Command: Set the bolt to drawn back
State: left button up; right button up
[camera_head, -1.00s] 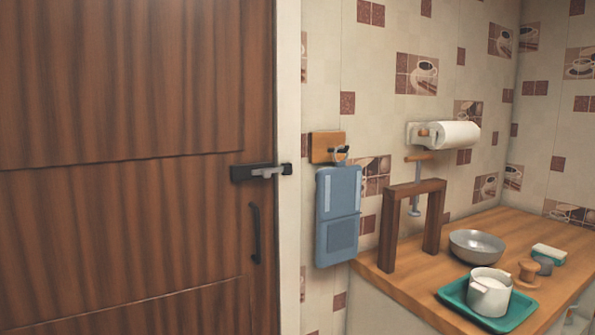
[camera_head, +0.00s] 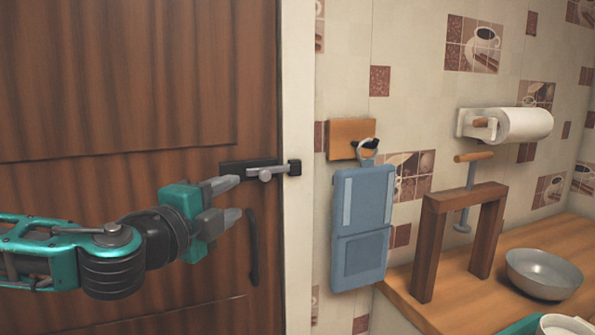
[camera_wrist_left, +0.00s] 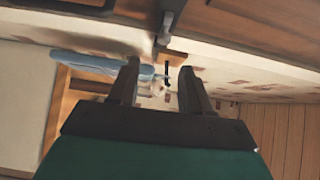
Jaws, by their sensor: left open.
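The bolt (camera_head: 271,171) is a grey rod with a small handle on a black plate (camera_head: 236,165) on the brown wooden door (camera_head: 110,80). Its rod reaches across to the black keeper (camera_head: 294,167) on the pale door frame. My left gripper (camera_head: 230,199) is open and empty, to the left of and slightly below the bolt handle, apart from it in the picture. One finger overlaps part of the plate. In the left wrist view, grey bolt metal (camera_wrist_left: 165,28) shows beyond the open fingers. My right gripper is not in view.
A black door handle (camera_head: 253,250) is just below my gripper. A blue hanging board (camera_head: 361,225) hangs from a wooden hook plate (camera_head: 350,138) right of the frame. A wooden stand (camera_head: 428,250), a grey bowl (camera_head: 543,273) and a paper roll (camera_head: 525,125) are farther right.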

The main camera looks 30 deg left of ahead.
aim_at(263, 176)
pick_arm(q)
jog(key=w+p, duration=0.1)
jog(key=w, duration=0.2)
jog(key=w+p, duration=0.2)
jog(key=w, duration=0.2)
jog(key=w+a+p, duration=0.1)
jog(key=w, duration=0.3)
jog(key=shift+w+r, duration=0.2)
jog(key=shift+r, duration=0.15)
jog(key=shift+w+f+p, duration=0.1)
jog(key=shift+w+p, duration=0.25)
jog(key=shift+w, duration=0.35)
grip_shut()
